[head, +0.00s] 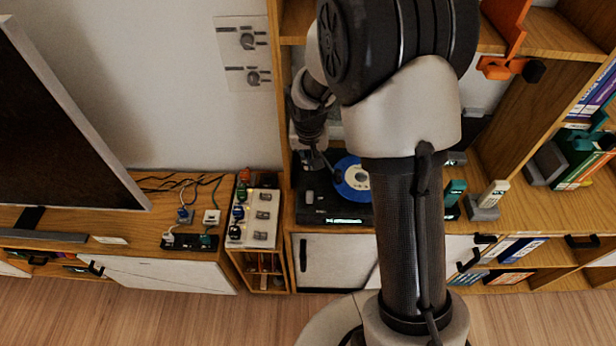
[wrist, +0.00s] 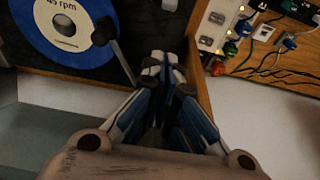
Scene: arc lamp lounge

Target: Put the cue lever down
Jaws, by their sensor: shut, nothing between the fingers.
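A black turntable (head: 318,212) sits on the wooden shelf unit, with a blue record (head: 346,190) on it, partly hidden by my arm. In the wrist view the record (wrist: 50,45) reads "45 rpm". A dark slim arm (wrist: 121,60) with a rounded end crosses the record's edge there, beside my gripper (wrist: 163,62). My gripper is shut and empty, near the turntable's edge. I cannot make out the cue lever for certain; it is small, dark or hidden by my fingers.
A wooden upright (head: 279,130) stands close to the turntable's left. Left of it are a white switch panel (head: 262,222) with coloured plugs and a power strip (head: 190,242) with cables. Green and white small items (head: 486,201) stand at the right.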

